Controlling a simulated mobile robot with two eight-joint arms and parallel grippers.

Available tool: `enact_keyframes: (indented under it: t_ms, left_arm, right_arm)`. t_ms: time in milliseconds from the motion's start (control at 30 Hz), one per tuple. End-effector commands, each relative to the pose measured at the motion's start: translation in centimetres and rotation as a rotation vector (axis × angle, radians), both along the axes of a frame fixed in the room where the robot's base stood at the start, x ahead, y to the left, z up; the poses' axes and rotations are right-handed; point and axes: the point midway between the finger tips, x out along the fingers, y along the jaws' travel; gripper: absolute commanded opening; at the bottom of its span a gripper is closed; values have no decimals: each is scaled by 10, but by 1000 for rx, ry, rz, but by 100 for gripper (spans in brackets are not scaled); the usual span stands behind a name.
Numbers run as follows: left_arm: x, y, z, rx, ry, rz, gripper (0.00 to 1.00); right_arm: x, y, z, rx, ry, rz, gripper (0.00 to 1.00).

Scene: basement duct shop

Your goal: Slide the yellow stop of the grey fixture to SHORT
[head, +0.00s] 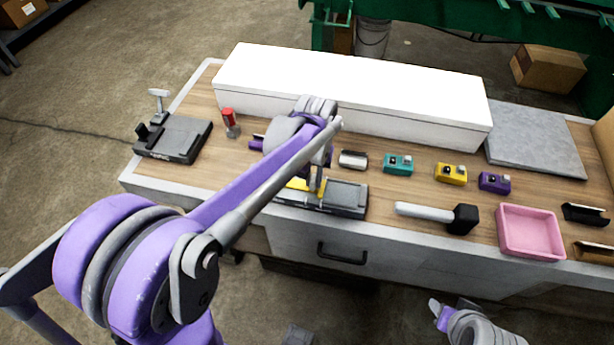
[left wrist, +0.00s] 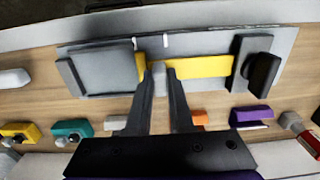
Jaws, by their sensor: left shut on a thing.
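The grey fixture (head: 345,197) lies near the front edge of the bench, partly covered by my left arm in the head view. In the left wrist view its grey body (left wrist: 103,72) spans the upper middle. Its yellow stop (left wrist: 205,67) is a flat band across it; a bit of yellow (head: 300,184) also shows in the head view. Two white marks sit on the fixture's edge, with no readable lettering. My left gripper (left wrist: 162,72) points down, its fingers shut on the yellow stop near the marks. My right gripper (head: 440,312) is at the bottom right, away from the bench; its jaws are unclear.
A second grey fixture (head: 185,137) stands at the bench's left end. A long white box (head: 350,95) lines the back. Right of the fixture are a black-headed mallet (head: 425,212), a pink tray (head: 533,254) and small teal (head: 398,165), yellow (head: 451,174) and purple (head: 494,182) blocks.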

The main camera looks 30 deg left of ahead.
Motion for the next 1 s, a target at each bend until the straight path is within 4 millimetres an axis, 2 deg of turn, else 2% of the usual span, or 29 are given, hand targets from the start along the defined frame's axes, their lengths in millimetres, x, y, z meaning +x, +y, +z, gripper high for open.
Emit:
enact_keyframes:
  t_ms: [100, 133, 300, 667, 767, 1000]
  left_arm:
    - [1, -3, 0, -7, -3, -2, 0]
    - [1, -3, 0, -7, -3, -2, 23]
    - [1, -2, 0, -6, -2, -2, 50]
    - [1, -1, 5, -4, -2, -1, 50]
    - [1, -1, 19, -4, -2, -1, 50]
    - [1, -1, 68, -5, -2, -1, 50]
  right_arm:
    - [0, 0, 0, 0, 0, 0, 50]
    - [0, 0, 0, 0, 0, 0, 50]
    - [0, 0, 0, 0, 0, 0, 50]
    - [0, 0, 1, 0, 0, 0, 50]
    - [1, 0, 2, 0, -1, 0, 50]
    - [2, 0, 7, 0, -3, 0, 50]
